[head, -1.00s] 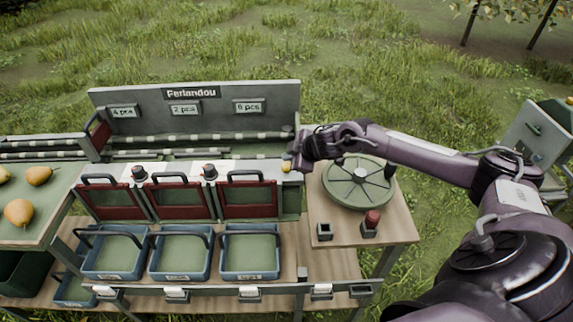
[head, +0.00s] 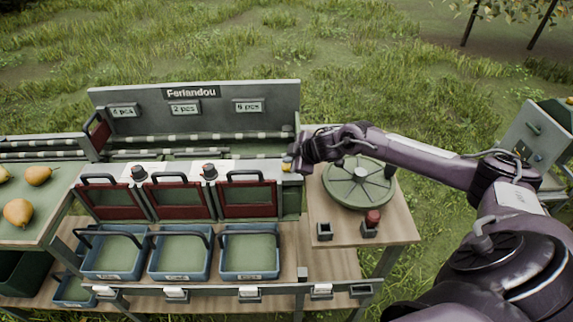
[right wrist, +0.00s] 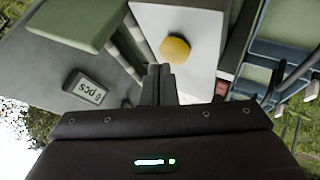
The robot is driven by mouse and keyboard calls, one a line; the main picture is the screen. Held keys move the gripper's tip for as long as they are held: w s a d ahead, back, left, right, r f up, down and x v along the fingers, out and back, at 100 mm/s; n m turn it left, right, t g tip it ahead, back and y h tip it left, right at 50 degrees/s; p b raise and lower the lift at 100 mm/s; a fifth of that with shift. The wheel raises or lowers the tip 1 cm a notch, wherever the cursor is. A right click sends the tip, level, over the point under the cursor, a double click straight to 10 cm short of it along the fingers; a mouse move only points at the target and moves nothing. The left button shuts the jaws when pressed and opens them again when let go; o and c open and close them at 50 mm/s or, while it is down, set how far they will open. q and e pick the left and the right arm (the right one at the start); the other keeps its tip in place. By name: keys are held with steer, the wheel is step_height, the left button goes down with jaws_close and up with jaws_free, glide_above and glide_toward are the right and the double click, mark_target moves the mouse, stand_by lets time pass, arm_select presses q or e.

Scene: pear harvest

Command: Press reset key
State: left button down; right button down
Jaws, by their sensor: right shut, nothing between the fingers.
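A round yellow key (head: 286,168) sits on the white top face at the right end of the sorting station. It also shows in the right wrist view (right wrist: 175,49), just beyond the fingertips. My right gripper (head: 291,158) is shut and empty, its fingertips close to the yellow key. In the right wrist view my shut fingers (right wrist: 158,72) point toward the key's near side; I cannot tell whether they touch it. No lettering shows on the key. My left gripper is not in view.
Red-framed gates (head: 248,199) with dark handles stand left of the key, above blue crates (head: 250,276). A green turntable (head: 358,183) and a red knob (head: 372,218) are on the wooden side table to the right. Pears (head: 18,212) lie on the left tray.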

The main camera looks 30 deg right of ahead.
steer(key=shift+f, duration=0.5)
stand_by(0.8)
steer(key=shift+r, duration=0.1)
steer(key=shift+r+p, duration=0.65)
steer(key=shift+r, duration=0.15)
step_height(320, 180, up, 5)
steer(key=p, duration=0.4)
steer(key=shift+p, duration=0.4)
stand_by(0.3)
